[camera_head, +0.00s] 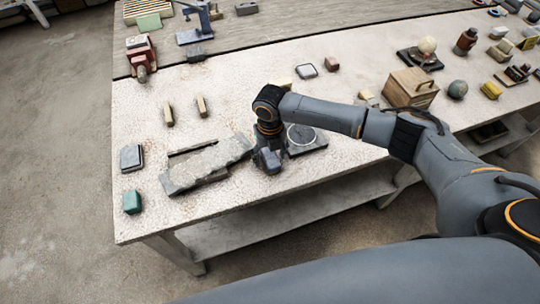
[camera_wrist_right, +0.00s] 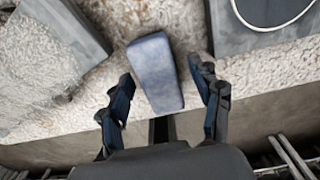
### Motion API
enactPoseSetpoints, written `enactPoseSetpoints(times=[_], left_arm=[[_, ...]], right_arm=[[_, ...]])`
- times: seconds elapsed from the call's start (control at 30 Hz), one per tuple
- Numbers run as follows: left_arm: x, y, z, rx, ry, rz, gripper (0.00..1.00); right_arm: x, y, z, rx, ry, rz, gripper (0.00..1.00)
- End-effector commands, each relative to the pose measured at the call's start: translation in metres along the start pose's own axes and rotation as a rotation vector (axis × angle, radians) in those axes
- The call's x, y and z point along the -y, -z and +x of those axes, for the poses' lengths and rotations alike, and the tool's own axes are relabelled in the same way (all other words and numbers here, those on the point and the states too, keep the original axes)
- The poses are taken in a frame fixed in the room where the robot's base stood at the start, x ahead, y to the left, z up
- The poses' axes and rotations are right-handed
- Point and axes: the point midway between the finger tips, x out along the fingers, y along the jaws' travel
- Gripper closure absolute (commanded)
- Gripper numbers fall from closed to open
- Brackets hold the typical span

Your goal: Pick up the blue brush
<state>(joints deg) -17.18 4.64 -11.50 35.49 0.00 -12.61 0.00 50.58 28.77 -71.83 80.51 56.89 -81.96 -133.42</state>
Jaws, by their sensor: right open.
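The blue brush (camera_wrist_right: 155,70) shows in the right wrist view as a blue-grey block with a rounded far end. It lies on the pale, rough tabletop close to the front edge. My right gripper (camera_wrist_right: 163,82) is open, with one finger on each side of the brush and gaps between. In the head view my right gripper (camera_head: 268,158) points down near the table's front edge; the brush is mostly hidden by it there and I cannot make it out clearly. My left gripper is not in view.
A long grey slab (camera_head: 207,164) lies just left of the gripper, and a dark plate with a round disc (camera_head: 301,135) just right. A wooden box (camera_head: 410,88) stands further right. The table (camera_head: 225,205) ends close in front of the gripper.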

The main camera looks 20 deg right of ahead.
Motion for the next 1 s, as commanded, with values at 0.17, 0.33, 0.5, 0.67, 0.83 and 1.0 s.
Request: enactPoseSetpoints(times=[0.17,0.33,0.5,0.67,0.83,1.0], left_arm=[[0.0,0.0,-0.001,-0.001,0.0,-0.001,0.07],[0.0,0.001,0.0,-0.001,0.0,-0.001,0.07],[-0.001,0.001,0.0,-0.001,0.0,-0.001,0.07],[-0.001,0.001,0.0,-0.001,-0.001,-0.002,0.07],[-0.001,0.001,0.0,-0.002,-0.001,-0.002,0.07],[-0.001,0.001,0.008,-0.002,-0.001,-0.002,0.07]], right_arm=[[0.0,0.0,0.004,0.0,0.0,-0.001,0.36],[0.0,0.0,0.004,0.0,0.0,-0.001,0.5],[0.0,0.0,0.004,0.001,0.0,0.0,0.85],[0.0,0.0,0.003,0.001,0.0,0.0,0.96],[0.0,0.0,0.003,0.002,0.0,0.0,0.96],[0.0,-0.001,-0.006,0.004,-0.001,0.0,0.96]])
